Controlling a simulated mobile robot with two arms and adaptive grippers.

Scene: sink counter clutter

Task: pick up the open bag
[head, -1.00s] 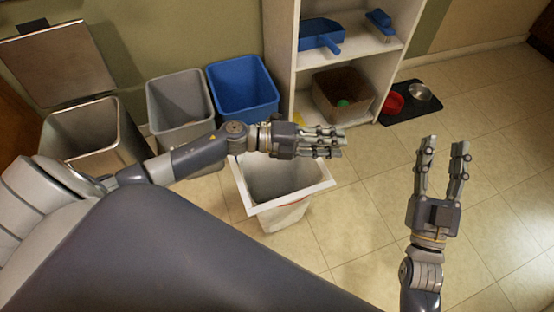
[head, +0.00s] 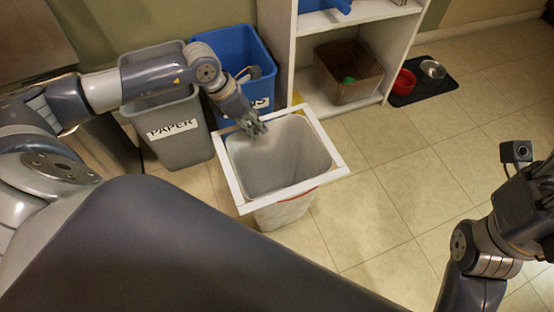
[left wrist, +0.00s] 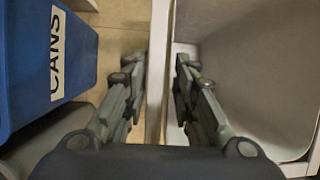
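The open bag (head: 285,165), pale grey inside, hangs within a square white frame (head: 331,143) that stands on the floor at centre. I cannot make out its material or any loose edge. My left gripper (head: 258,130) points down at the frame's back-left rim. In the left wrist view its fingers (left wrist: 158,75) are apart, with the white rim (left wrist: 156,95) running between them and the bag's pale inside (left wrist: 255,75) on the right. I see no firm contact. My right gripper (head: 540,190) is at the right edge, dark and cut off; its fingers are hidden.
A grey bin marked PAPER (head: 181,137) and a blue bin (head: 235,50), labelled CANS in the left wrist view (left wrist: 45,60), stand close behind and left. A white shelf (head: 288,60) with a brown box (head: 348,90) is behind.

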